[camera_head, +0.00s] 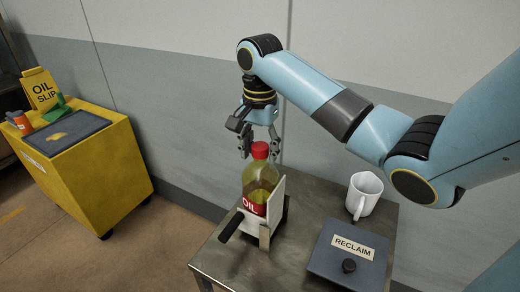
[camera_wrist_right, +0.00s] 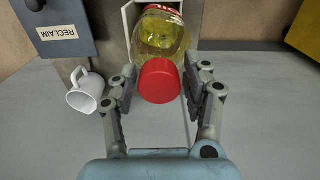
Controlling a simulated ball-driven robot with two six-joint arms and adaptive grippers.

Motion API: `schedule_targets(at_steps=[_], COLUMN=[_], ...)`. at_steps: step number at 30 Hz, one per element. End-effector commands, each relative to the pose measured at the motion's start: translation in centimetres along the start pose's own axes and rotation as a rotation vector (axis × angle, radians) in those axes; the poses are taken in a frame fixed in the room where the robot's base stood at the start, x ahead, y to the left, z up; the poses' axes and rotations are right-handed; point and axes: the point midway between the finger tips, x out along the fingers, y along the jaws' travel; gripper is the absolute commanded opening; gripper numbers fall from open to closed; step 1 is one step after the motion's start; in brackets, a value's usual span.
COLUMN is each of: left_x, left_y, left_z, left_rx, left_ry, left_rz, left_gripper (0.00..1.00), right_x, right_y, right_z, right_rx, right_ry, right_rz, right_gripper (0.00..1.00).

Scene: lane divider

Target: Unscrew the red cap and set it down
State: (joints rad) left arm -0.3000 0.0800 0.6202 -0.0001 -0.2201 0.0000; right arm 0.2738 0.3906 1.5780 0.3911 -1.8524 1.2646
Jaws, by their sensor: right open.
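The red cap (camera_head: 260,150) sits on top of the oil bottle (camera_head: 259,180), which holds yellowish liquid and carries a red OIL label. The bottle stands upright in a white holder (camera_head: 278,198) with a black handle, on the metal table. My right gripper (camera_head: 260,151) is open above and around the cap in the head view. In the right wrist view the red cap (camera_wrist_right: 159,80) lies between the two spread fingers (camera_wrist_right: 160,105), with a gap visible on each side. The bottle (camera_wrist_right: 161,35) shows behind the cap. My left gripper is not in view.
A white mug (camera_head: 364,195) and a dark RECLAIM box (camera_head: 347,255) with a knob stand on the metal table (camera_head: 235,262) to the right. A yellow cart (camera_head: 95,165) with an oil-slip sign stands at the left. The table's front left is bare.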

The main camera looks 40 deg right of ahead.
Motion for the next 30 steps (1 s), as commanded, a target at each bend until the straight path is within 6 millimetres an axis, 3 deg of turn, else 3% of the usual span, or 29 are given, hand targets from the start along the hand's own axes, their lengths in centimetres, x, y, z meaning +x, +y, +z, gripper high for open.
schedule_targets(at_steps=[2, 10, 16, 30], left_x=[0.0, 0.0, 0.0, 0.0], left_y=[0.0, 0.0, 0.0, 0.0], left_z=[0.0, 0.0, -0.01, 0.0], left_rx=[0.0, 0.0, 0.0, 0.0], left_ry=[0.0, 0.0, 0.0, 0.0], left_rz=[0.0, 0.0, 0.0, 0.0], left_gripper=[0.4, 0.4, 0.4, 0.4], right_x=[0.0, 0.0, -0.01, -0.12], right_y=[-0.01, -0.01, -0.01, -0.02], right_z=[0.01, 0.01, 0.0, -0.09], right_rx=[-0.001, -0.003, -0.056, -0.909], right_ry=[0.0, 0.0, 0.0, 0.001], right_rz=[0.0, 0.0, 0.0, 0.0], right_gripper=[0.49, 0.13, 0.11, 0.11])
